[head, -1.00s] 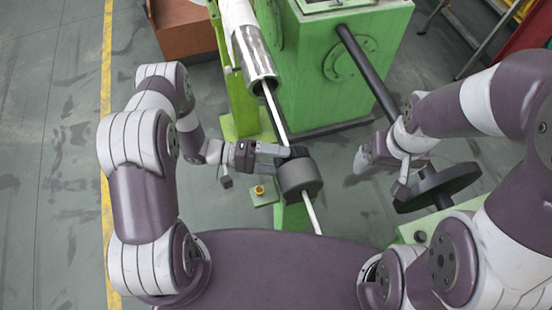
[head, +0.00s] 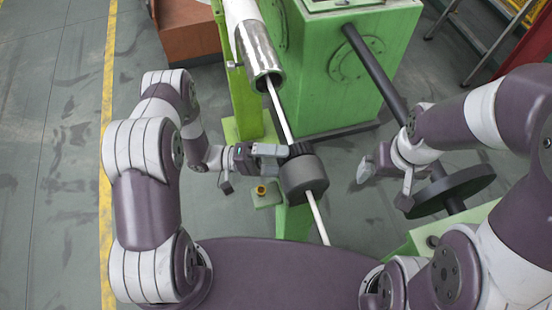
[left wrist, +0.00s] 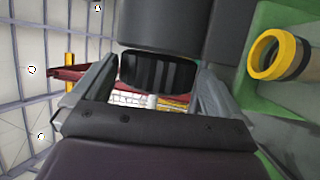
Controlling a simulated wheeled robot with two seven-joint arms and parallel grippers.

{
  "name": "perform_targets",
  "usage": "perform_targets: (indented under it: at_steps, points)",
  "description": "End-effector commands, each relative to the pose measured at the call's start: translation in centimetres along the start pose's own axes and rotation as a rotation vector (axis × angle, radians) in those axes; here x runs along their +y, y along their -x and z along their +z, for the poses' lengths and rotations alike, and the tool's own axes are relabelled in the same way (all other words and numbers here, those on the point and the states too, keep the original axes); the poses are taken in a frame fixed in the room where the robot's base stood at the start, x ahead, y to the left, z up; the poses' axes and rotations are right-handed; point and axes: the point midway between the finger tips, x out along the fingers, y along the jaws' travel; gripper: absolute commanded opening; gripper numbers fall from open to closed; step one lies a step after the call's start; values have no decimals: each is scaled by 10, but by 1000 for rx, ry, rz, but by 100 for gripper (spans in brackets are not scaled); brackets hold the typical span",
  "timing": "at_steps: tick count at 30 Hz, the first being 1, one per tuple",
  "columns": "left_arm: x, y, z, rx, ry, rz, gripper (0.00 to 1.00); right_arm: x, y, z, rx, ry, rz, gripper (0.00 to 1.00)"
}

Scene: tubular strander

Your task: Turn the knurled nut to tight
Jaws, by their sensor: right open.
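The black knurled nut (head: 301,148) sits on the thin pale rod, at the far end of a thick dark grey cylinder (head: 304,178). In the left wrist view the ribbed nut (left wrist: 158,70) stands between the two grey fingers of my left gripper (left wrist: 159,68). The fingers lie close along both its sides and look shut on it. The head view shows my left gripper (head: 288,152) reaching the nut from the left. My right gripper (head: 384,180) is open and empty, to the right of the cylinder and apart from it.
A green machine housing (head: 358,75) and a shiny metal tube (head: 259,55) stand beyond the nut. A black disc (head: 455,190) on a dark shaft is beside my right gripper. A yellow-ringed part (head: 261,190) is below my left gripper. Open floor lies at left.

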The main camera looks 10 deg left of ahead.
Motion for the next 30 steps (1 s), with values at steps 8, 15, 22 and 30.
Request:
perform_targets:
  at_steps: [8,15,22,30]
  points:
    - [-6,38,-1,6,-3,0,100,0,-23,3,0,0,0,100]
    - [-6,95,-1,4,-3,-1,100,0,-49,6,0,0,0,100]
    - [-2,124,0,1,-1,0,100,0,-58,7,0,0,0,100]
    - [0,127,0,0,0,0,100,0,-58,7,0,0,0,100]
